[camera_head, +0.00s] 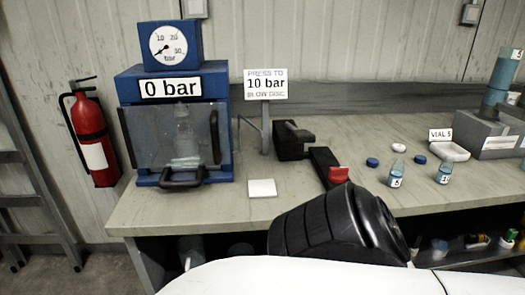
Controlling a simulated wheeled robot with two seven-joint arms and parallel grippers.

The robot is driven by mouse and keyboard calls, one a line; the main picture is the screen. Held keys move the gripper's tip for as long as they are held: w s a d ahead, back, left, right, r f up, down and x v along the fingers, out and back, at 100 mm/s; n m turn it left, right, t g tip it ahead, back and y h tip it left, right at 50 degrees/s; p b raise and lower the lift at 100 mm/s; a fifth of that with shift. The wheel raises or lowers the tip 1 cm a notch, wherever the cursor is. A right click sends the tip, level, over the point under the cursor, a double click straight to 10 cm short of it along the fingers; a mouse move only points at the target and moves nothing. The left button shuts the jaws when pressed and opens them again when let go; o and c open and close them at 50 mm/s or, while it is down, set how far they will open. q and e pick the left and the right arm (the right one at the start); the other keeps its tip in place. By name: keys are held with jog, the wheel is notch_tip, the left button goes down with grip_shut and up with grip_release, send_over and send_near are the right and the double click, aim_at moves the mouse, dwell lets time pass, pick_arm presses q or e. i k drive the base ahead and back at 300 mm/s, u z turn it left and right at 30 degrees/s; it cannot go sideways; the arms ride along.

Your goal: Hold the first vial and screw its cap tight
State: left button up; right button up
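Two small clear vials with blue contents and white labels stand upright on the bench: the left vial (396,175) and the right vial (444,173). Their labels are too small to read surely, so I cannot tell which is the first. No cap shows on either. A blue cap (372,162) lies behind and left of the left vial. Another blue cap (420,160) lies between the vials, and a white cap-like disc (398,148) lies further back. Neither gripper can be made out. A thick black arm part of mine fills the lower middle, in front of the bench edge.
A blue pressure cabinet (174,130) reading 0 bar stands at left, with a white square (262,188) beside it. A black device with a red end (338,174) lies mid-bench. A grey block (492,136) with a blue tube (503,75) stands right, near a white tray (449,151).

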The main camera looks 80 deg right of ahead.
aim_at(396, 172)
jog(key=z, duration=2.25)
